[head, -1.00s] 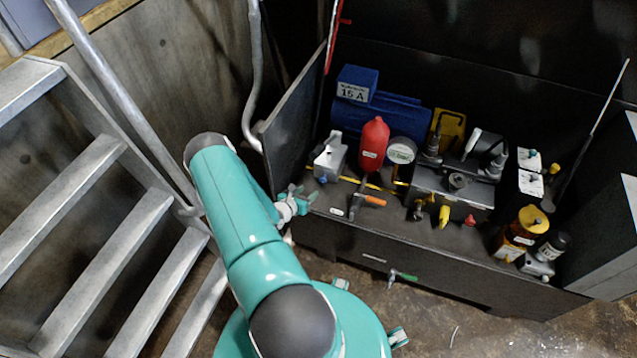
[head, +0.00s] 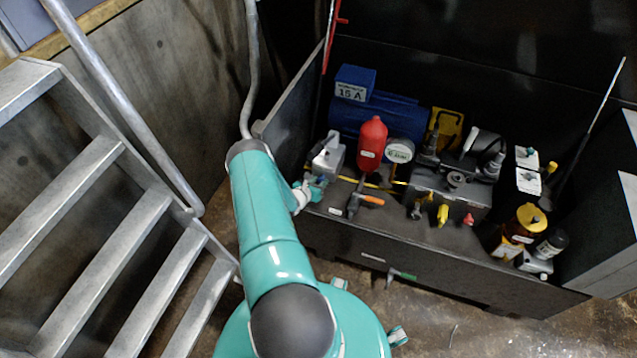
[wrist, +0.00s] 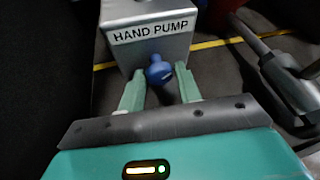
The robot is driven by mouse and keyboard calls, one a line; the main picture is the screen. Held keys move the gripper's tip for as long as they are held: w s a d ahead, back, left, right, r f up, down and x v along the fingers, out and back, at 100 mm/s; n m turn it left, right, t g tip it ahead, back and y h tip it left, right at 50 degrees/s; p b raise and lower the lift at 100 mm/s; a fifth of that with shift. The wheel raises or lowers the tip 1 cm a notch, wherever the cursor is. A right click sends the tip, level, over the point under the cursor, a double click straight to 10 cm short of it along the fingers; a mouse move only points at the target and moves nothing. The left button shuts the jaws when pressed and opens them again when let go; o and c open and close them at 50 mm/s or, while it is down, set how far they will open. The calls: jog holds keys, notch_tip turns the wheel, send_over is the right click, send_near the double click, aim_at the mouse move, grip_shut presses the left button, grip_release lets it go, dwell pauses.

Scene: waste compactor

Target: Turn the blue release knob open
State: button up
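The blue release knob (wrist: 159,72) sticks out of the front of the grey box labelled HAND PUMP (wrist: 150,35). In the head view the hand pump box (head: 328,158) stands at the left end of the black bench, and my gripper covers the knob there. My gripper (wrist: 159,76) is open in the wrist view, with one pale green fingertip on each side of the knob. A small gap shows between the knob and each finger. In the head view my gripper (head: 314,187) is just in front of the box.
A T-shaped lever with an orange tip (head: 371,200) lies right of the pump. A red bottle (head: 372,142) and blue motor (head: 395,115) stand behind. A dark side panel (head: 292,110) rises close on the left. Metal stairs (head: 120,240) are further left.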

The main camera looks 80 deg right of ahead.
jog(key=c, duration=0.5)
jog(key=shift+s+r+m+t, duration=0.1)
jog(key=shift+s+m+t, duration=0.05)
jog(key=shift+m+t, duration=0.7)
jog(key=shift+s+m+t, duration=0.15)
jog(key=shift+m+t, duration=0.9)
jog(key=shift+m, duration=0.5)
jog(key=o, duration=0.9)
jog(key=shift+a, duration=0.1)
